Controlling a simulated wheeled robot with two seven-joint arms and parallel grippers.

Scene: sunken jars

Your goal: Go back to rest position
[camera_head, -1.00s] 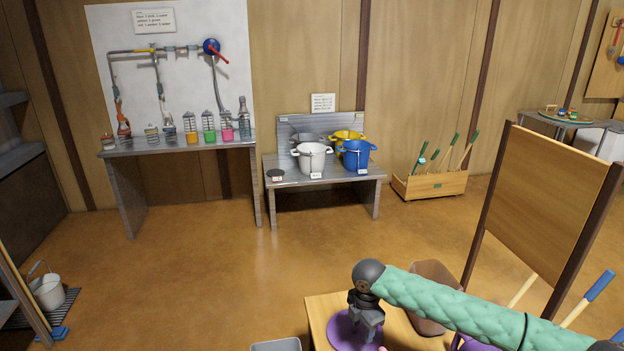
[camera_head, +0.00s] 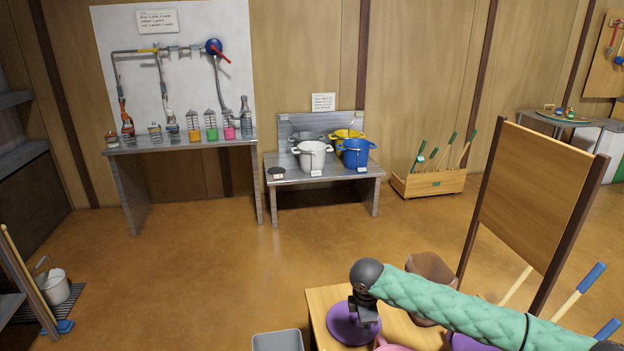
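My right arm comes in from the lower right in a green quilted sleeve. My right gripper (camera_head: 363,312) points down above a purple disc (camera_head: 345,331) on a wooden table (camera_head: 318,305). Its fingers are dark and seen nearly edge-on, so their opening does not show clearly. I see nothing clearly held in it. My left gripper and arm are out of view.
A pink object (camera_head: 392,347) and a brown container (camera_head: 432,270) are by the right arm. A grey bin (camera_head: 277,342) stands left of the table. A wooden board (camera_head: 530,195) stands on the right. The floor (camera_head: 210,270) ahead is clear.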

